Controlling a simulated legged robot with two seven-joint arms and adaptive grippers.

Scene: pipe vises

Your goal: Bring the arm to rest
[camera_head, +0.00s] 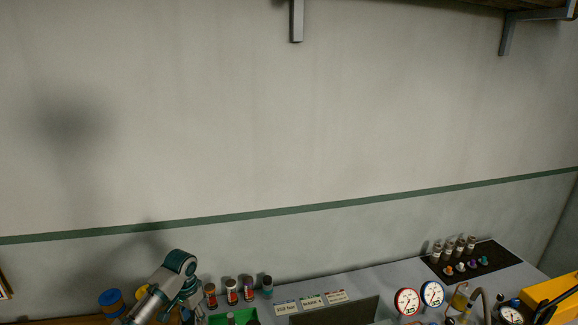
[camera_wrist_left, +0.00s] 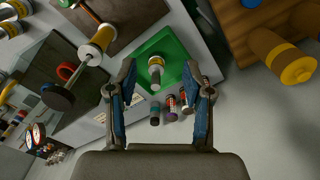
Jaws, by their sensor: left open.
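My left gripper (camera_wrist_left: 160,75) shows in the left wrist view with its two blue-padded fingers spread wide and nothing held between them. Beyond the fingertips lies a green tray (camera_wrist_left: 178,45) on the bench, with a small bottle (camera_wrist_left: 156,72) with a yellow band on it. In the head view my left arm (camera_head: 178,268) comes in at the lower left, bent, beside the green tray (camera_head: 218,320). The fingers cannot be made out there. My right gripper is in neither view.
Several small bottles (camera_head: 232,291) stand behind the tray. Label cards (camera_head: 311,301), round gauges (camera_head: 406,301) and a dark mat (camera_head: 485,262) with small parts lie farther right. A yellow object (camera_head: 550,292) is at the right edge. The wall above is bare up to a shelf bracket (camera_head: 296,20).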

